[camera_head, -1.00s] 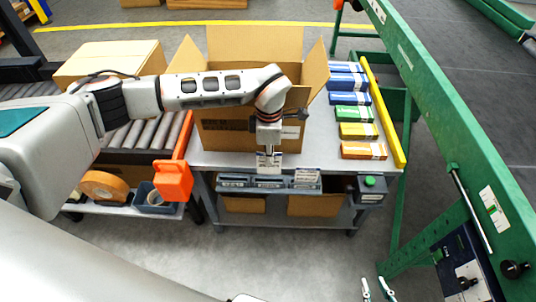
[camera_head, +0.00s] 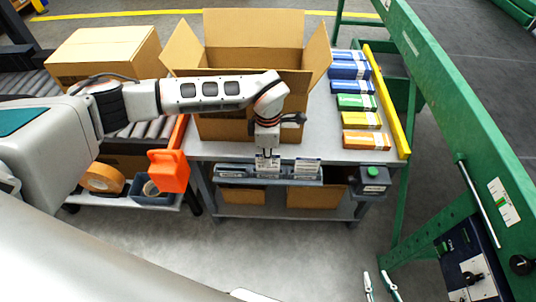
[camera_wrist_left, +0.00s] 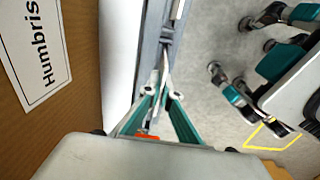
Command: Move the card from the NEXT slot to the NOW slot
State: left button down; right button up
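My left gripper (camera_head: 267,157) points down over the front of the grey card rack (camera_head: 232,173), left of its right end. Its fingers are close together on a small white card (camera_head: 267,166), which stands upright at the rack. In the left wrist view, the left gripper (camera_wrist_left: 162,92) has its fingertips nearly together, with a thin strip between them. Another white card (camera_head: 307,168) stands upright farther right in the rack. The slot labels are too small to read. My right gripper (camera_head: 379,287) is at the bottom right, fingers apart and empty, low and away from the rack.
A large open carton (camera_head: 250,60) stands behind the rack on the grey table (camera_head: 325,148). Several coloured boxes (camera_head: 357,102) line its right side, beside a yellow rail (camera_head: 388,100). A black box with a green button (camera_head: 372,178) adjoins the rack's right end.

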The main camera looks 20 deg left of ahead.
pick_arm(q)
jog(key=shift+f, duration=0.1)
jog(key=c, duration=2.2)
grip_release()
notch_tip(320, 180, up, 12)
